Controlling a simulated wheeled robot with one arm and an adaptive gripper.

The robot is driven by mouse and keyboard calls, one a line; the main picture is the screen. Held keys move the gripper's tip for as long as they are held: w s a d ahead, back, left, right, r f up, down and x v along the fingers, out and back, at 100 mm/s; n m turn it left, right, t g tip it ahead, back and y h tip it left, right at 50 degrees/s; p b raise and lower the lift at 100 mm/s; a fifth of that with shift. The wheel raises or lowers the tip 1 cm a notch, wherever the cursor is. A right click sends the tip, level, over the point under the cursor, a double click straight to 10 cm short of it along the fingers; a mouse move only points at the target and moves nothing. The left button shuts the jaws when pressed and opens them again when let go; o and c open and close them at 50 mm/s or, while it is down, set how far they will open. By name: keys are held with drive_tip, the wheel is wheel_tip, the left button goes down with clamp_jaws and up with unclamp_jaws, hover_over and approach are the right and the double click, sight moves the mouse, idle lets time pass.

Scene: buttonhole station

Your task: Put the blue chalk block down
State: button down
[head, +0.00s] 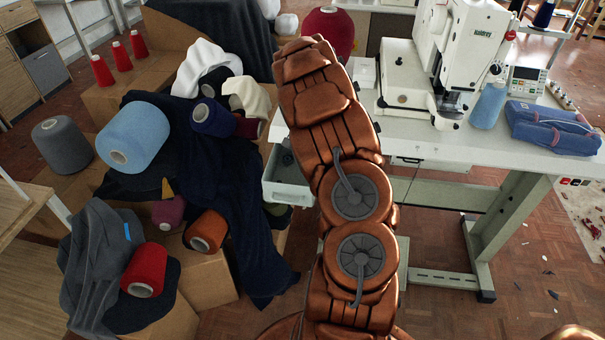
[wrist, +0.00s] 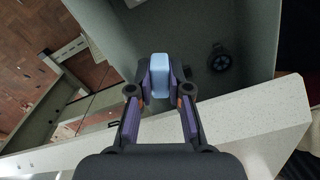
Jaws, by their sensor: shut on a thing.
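In the wrist view, the light blue chalk block (wrist: 160,64) is held upright between the two fingertips of my gripper (wrist: 160,82). My gripper is shut on it. Behind the block is the inside of an open grey-green drawer (wrist: 120,35); I cannot tell how high above its floor the block is. In the head view, my own arm hides the gripper and the block. The drawer (head: 287,192) shows there just left of my arm, under the table.
A dark round object (wrist: 220,58) lies in the drawer, right of the block. The white table edge (wrist: 255,122) runs close by the fingers. Yarn cones and dark cloth cover boxes at left.

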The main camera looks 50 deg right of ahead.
drive_tip(key=shift+f+p, duration=0.5)
drive_tip(key=shift+f, duration=3.4)
drive_tip(key=shift+f, duration=0.2)
drive_tip(key=c, duration=1.1)
unclamp_jaws()
drive_tip(key=shift+r, duration=0.1)
